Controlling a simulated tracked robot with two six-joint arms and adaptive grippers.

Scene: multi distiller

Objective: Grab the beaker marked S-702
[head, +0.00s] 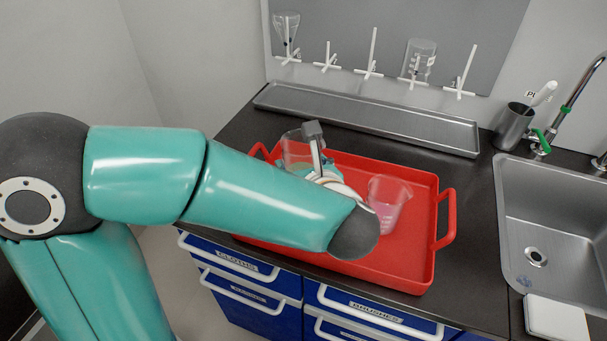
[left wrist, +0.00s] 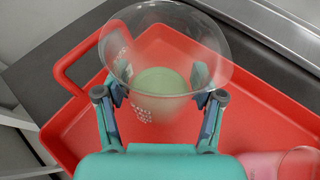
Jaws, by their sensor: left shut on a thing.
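A clear beaker with pale green liquid (left wrist: 165,45) sits between the fingers of my left gripper (left wrist: 160,90) in the left wrist view. The fingers are shut on its sides. In the head view this beaker (head: 294,150) shows at the back left of the red tray (head: 418,245), partly hidden behind my left arm. I cannot tell whether it touches the tray floor. A second beaker with pink liquid (head: 388,207) stands in the tray to its right; it also shows at the lower right of the left wrist view (left wrist: 288,166). No beaker marking is readable. My right gripper is not in view.
A grey metal trough (head: 370,122) lies behind the tray, below a pegboard rack (head: 372,68) holding glassware. A sink (head: 565,215) and a metal cup (head: 513,127) are at the right. Blue drawers (head: 245,300) are below the counter.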

